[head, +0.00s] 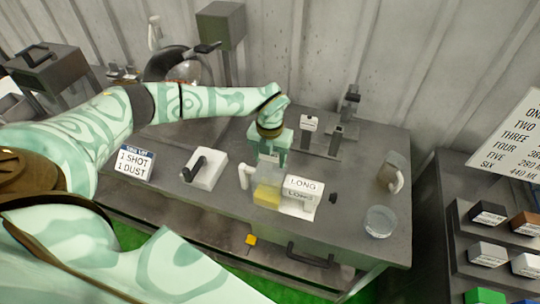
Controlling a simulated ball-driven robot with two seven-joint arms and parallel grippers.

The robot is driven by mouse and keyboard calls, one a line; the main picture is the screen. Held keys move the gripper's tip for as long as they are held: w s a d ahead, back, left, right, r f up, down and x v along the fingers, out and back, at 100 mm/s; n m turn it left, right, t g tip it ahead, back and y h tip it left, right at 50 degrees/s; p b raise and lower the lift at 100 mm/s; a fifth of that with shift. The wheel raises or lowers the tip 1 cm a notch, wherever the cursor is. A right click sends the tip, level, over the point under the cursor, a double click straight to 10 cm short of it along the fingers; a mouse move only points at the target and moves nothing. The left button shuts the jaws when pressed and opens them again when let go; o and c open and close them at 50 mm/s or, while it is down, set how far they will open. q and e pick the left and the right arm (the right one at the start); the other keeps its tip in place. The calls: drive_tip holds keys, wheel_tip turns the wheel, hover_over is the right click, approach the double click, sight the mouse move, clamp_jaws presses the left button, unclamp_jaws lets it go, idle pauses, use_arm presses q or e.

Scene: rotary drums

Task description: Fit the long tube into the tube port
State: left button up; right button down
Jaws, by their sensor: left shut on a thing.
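My left gripper (271,156) points down over the middle of the grey bench and is shut on a pale piece with a small label. The piece is mostly hidden by the fingers, so I cannot tell whether it is the long tube. Just below the gripper stands a clear container with a yellow lower part (267,195) and a white handle at its left. Touching or close beside it on the right is a white block with a "LONG" sign (303,187). I cannot make out the tube port. My right gripper is not in view.
A white block with a black handle (205,168) and a "1 SHOT 1 DUST" sign (135,162) are to the left. A dark stand (336,132) is behind. A grey jug (393,172) and a glass bowl (380,221) are right.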

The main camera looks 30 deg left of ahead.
sight(270, 165)
use_arm(q)
drive_tip(key=shift+f+b, duration=1.15)
drive_tip(key=shift+f, duration=0.7)
drive_tip(key=o, duration=1)
drive_tip(key=shift+o, duration=0.2)
wheel_tip(270, 165, up, 16)
drive_tip(key=shift+r, duration=0.15)
